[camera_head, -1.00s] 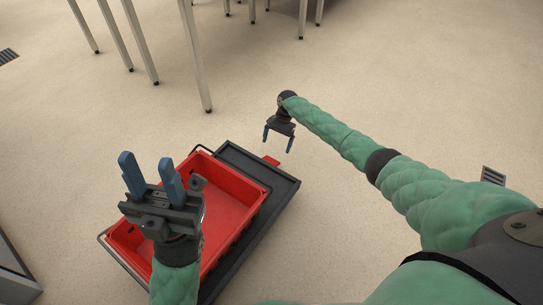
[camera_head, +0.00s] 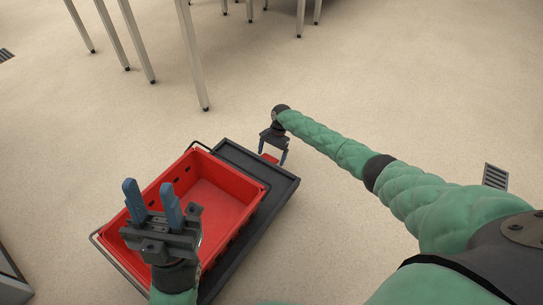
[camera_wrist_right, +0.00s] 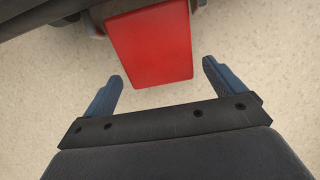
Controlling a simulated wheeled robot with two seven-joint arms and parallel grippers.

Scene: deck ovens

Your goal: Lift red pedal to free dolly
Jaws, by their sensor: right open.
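The red pedal (camera_head: 269,158) sticks out from the far edge of the dark grey dolly (camera_head: 283,185). In the right wrist view the pedal (camera_wrist_right: 150,48) is a flat red plate in front of my right gripper (camera_wrist_right: 162,80). The two blue fingers stand apart, one on each side of the pedal's near end, with no visible contact. In the head view my right gripper (camera_head: 272,158) is at the pedal, open and pointing down. My left gripper (camera_head: 152,200) is over the red crate, its blue fingers apart and nothing between them.
A red crate (camera_head: 253,207) with wire handles rests on the dolly. Metal table legs (camera_head: 191,60) stand at the back left. A floor drain grate (camera_head: 495,176) lies at the right. The floor beyond the pedal is clear.

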